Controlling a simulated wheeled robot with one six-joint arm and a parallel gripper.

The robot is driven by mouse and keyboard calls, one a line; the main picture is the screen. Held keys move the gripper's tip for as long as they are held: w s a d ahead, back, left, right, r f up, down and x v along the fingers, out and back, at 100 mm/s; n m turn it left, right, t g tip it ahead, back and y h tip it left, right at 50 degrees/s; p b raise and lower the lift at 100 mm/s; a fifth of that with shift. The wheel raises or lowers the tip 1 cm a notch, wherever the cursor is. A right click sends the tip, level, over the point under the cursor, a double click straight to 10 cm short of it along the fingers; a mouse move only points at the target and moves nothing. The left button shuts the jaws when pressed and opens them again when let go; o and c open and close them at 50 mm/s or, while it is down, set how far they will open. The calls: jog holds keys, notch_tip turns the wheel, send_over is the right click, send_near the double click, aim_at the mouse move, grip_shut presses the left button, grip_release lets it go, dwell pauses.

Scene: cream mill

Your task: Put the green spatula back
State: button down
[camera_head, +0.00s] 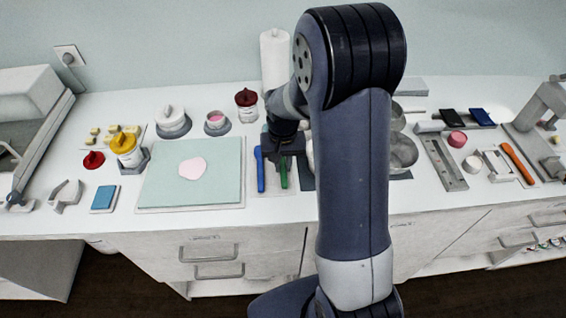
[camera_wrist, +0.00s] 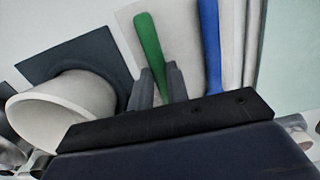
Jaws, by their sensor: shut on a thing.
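The green spatula (camera_head: 283,173) is in my gripper (camera_head: 283,153), which comes down over it from the back in the head view. In the wrist view the green spatula (camera_wrist: 149,45) runs between the two fingers of my gripper (camera_wrist: 158,88), with its far end under the gripper body hidden. A blue spatula (camera_head: 260,171) lies just left of the green one; it also shows in the wrist view (camera_wrist: 210,45). A pale rectangular mat (camera_wrist: 181,30) shows beneath them. I cannot tell whether the green spatula touches this mat.
A pale green board (camera_head: 165,193) with a pink patch (camera_head: 193,168) lies left of the spatulas. A white bowl (camera_wrist: 65,110) on a dark mat (camera_wrist: 90,57) is close to my gripper. A white roll (camera_head: 275,60) stands behind. My arm hides part of the counter.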

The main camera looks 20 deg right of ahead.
jog(key=shift+f+b, duration=0.4)
dwell(0.3)
jog(key=c, duration=1.3)
grip_release()
notch_tip(320, 180, up, 11)
jog(key=shift+w+f+b, duration=0.1)
jog(key=shift+w+b, duration=0.05)
jog(key=shift+b, duration=0.35)
